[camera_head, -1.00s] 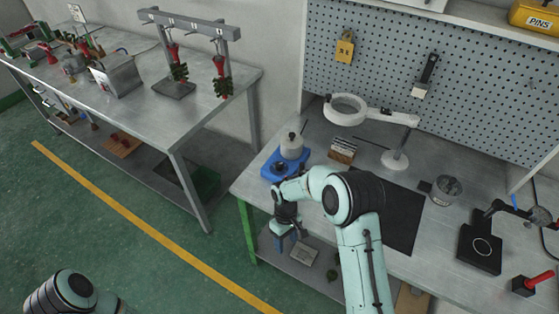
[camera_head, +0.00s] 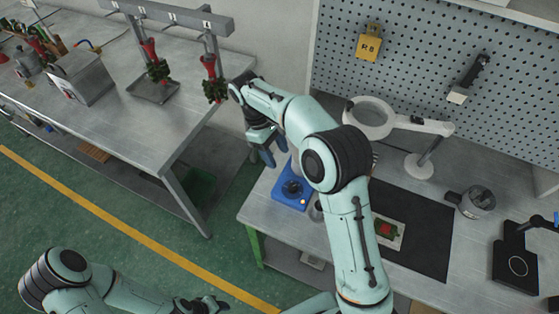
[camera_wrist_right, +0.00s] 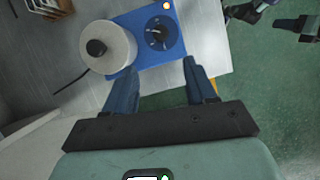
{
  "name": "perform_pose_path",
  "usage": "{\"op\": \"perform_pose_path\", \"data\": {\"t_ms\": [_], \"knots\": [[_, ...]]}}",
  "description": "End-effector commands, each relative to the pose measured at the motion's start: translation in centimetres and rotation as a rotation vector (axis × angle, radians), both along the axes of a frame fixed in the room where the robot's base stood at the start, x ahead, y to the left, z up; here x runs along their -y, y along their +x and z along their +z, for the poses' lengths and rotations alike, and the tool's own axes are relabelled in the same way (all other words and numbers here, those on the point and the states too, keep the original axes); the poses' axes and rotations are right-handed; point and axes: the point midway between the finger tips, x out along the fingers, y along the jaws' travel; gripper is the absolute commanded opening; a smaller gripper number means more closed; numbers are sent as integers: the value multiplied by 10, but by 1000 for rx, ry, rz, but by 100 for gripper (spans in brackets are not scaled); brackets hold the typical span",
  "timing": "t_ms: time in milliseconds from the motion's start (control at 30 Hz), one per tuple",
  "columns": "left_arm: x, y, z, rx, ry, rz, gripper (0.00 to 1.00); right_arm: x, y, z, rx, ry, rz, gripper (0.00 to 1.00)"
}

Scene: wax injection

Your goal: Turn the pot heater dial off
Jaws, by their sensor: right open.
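The blue pot heater (camera_head: 292,205) stands at the table's left end. Its round black dial (camera_head: 292,187) faces up, with a small orange light beside it. In the right wrist view the dial (camera_wrist_right: 160,33) sits beside the white pot (camera_wrist_right: 107,48), which has a black knob. In the head view my arm hides most of the pot. My right gripper (camera_head: 265,152) is open and empty, off the heater's far left corner. In the right wrist view its fingers (camera_wrist_right: 164,75) point toward the heater, apart from the dial. My left gripper (camera_head: 205,303) is low in the head view, its jaws unclear.
A ring-lamp magnifier (camera_head: 418,165) stands behind the black mat (camera_head: 425,215). A plate with a red and green piece (camera_head: 388,231) lies beside my right forearm. A grey side table (camera_head: 130,125) bears a rack with red and green wax trees (camera_head: 155,62). Open floor lies between the tables.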

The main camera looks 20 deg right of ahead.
Motion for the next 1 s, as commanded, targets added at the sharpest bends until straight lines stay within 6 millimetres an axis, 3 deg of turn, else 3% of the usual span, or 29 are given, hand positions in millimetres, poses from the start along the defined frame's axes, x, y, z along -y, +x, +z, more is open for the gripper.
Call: {"op": "perform_pose_path", "data": {"t_ms": [167, 700, 1000], "knots": [[0, -6, -5, -9, -1, 0, 44, 2, -4, -3, -6, -6, 2, 56], [0, -29, -34, -33, 0, 0, 44, 23, -38, -97, -6, -5, 1, 56], [0, -31, -37, -36, 0, 0, 44, 29, -45, -119, -3, -4, 1, 56]]}}
